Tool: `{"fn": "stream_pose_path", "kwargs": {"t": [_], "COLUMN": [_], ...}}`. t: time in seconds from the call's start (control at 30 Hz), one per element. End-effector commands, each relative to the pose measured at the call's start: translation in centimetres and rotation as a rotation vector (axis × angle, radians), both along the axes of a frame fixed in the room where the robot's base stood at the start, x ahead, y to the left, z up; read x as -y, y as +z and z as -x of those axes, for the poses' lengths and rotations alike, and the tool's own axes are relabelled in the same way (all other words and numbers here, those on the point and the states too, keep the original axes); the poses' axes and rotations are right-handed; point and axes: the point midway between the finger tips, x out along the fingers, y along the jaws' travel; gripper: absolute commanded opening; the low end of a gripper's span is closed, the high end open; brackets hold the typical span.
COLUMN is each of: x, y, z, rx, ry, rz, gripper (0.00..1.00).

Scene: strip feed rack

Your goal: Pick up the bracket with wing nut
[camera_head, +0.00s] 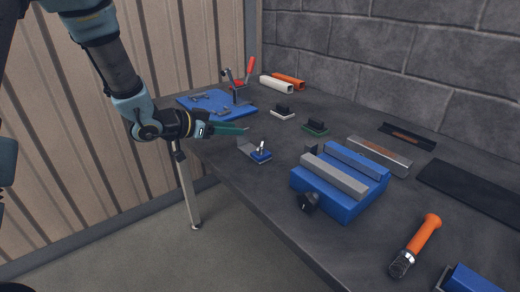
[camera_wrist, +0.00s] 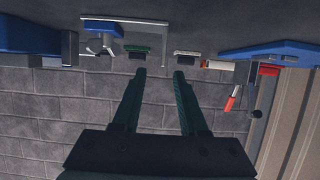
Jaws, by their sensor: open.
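The bracket with wing nut (camera_head: 252,153) lies near the table's left front edge in the head view. It is a small grey angled plate with a blue part and a pale wing nut on top. In the wrist view, which is upside down, the bracket (camera_wrist: 125,24) shows at the top, left of centre. My gripper (camera_head: 246,130) points right just above and behind the bracket's upright end, apart from it as far as I can tell. In the wrist view my gripper (camera_wrist: 160,74) has its two green fingers apart with nothing between them.
A blue vise (camera_head: 345,200) stands right of the bracket. A blue plate with a red-handled clamp (camera_head: 240,108) lies behind left. An orange-handled tool (camera_head: 415,245) lies front right.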

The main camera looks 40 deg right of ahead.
Motion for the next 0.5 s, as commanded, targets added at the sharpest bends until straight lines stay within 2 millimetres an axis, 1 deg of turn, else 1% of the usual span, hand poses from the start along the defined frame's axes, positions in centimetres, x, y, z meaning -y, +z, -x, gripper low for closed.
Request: {"fn": "stream_pose_path", "kwargs": {"t": [0.03,0.1,0.37,0.5], "x": [0.8,1.7,3.4,5.3], "y": [-0.3,-0.6,-1.4,-2.2], "z": [0.1,0.1,0.2,0.3], "rx": [-0.001,0.001,0.001,-0.001], "ry": [-0.003,-0.001,0.001,0.000], "rz": [-0.001,-0.001,-0.003,-0.003], "gripper": [0.42,0.42,0.42,0.42]}}
